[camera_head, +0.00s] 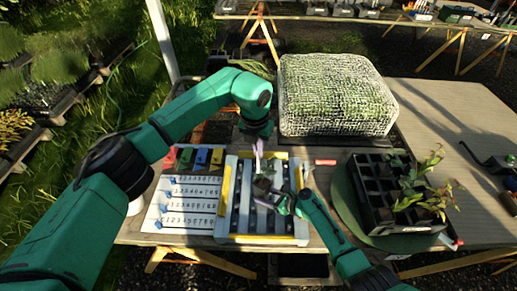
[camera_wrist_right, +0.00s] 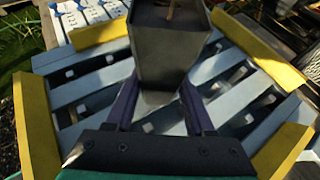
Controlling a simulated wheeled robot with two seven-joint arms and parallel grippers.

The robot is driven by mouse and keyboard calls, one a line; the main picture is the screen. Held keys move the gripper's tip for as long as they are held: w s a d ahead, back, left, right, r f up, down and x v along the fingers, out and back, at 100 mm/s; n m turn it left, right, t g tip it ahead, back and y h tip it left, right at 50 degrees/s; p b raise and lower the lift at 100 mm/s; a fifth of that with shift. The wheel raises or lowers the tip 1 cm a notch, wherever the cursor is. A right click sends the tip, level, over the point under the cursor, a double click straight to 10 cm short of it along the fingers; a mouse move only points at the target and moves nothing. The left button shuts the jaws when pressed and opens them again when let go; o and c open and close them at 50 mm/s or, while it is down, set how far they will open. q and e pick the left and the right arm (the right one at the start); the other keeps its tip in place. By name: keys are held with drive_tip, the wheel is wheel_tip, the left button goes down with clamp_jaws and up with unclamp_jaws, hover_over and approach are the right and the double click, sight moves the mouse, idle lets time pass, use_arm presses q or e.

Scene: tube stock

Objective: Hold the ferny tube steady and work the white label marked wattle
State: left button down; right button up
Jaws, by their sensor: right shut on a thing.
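A dark grey square tube (camera_wrist_right: 172,50) stands in the jaws of my right gripper (camera_wrist_right: 160,103), with a thin brown stem at its top edge. In the head view the tube (camera_head: 262,186) shows small and dark over the slatted rack. My right gripper (camera_head: 280,203) reaches it from the lower right. My left gripper (camera_head: 258,149) points down above and just behind the tube, apart from it as far as I can see. Its fingers are too small to tell open from shut. I cannot make out a white label marked wattle or any ferny leaves.
The grey slatted rack (camera_head: 262,240) has yellow side rails. Left of it lies a white numbered board (camera_head: 190,217) with blue pegs and coloured pieces. A black crate (camera_head: 405,228) with leafy seedlings stands right, and a mesh-covered green block (camera_head: 335,95) behind.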

sight(258, 168)
idle(0.3)
use_arm(q)
drive_tip(key=shift+w+a+f+m, duration=0.15)
drive_tip(key=shift+f+m, duration=0.85)
drive_tip(key=shift+f, duration=0.75)
drive_tip(key=shift+f, duration=0.1)
drive_tip(key=shift+f, duration=2.65)
drive_tip(key=shift+f, duration=0.25)
drive_tip(key=c, duration=1)
unclamp_jaws()
